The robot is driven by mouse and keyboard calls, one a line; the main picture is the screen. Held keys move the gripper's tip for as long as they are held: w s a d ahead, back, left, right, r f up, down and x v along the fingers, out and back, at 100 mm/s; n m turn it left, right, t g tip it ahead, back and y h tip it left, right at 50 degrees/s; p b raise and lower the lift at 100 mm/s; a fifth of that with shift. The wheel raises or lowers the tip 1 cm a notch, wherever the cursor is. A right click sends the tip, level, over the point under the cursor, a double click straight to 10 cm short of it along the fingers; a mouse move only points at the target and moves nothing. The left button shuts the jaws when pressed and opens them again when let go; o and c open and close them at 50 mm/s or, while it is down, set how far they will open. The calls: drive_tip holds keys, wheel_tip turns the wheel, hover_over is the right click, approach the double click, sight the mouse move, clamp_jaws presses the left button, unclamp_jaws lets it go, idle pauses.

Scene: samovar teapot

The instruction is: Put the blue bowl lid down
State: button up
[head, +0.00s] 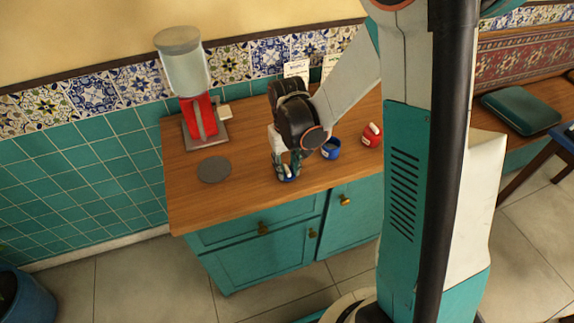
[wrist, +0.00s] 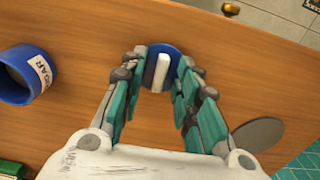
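The blue bowl lid (wrist: 172,56) is a round blue disc with a white block handle (wrist: 162,72). My gripper (wrist: 161,80) points down at it, with one teal finger on each side of the handle. The fingers look apart, with narrow gaps beside the handle. In the head view the lid (head: 288,178) shows as a bit of blue under my gripper (head: 286,170), low at the counter's front edge. It looks at the wood's level; contact with the wood is hard to tell. The blue bowl (head: 330,151), with a white label, stands to the right, and in the wrist view (wrist: 17,88) it is at left.
The wooden counter (head: 245,190) also holds a red canister (head: 371,136), a grey disc (head: 214,169) and a red dispenser with a clear top (head: 198,110). White cards (head: 297,68) stand against the tiled wall. The counter is bare between the disc and my gripper.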

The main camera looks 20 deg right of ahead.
sight(287, 169)
wheel_tip(287, 169, up, 12)
drive_tip(key=p, duration=0.5)
drive_tip(key=s+r+t, duration=0.7)
drive_tip(key=s+r, duration=0.6)
drive_tip(key=s, duration=0.2)
drive_tip(key=shift+r, duration=0.4)
idle(0.8)
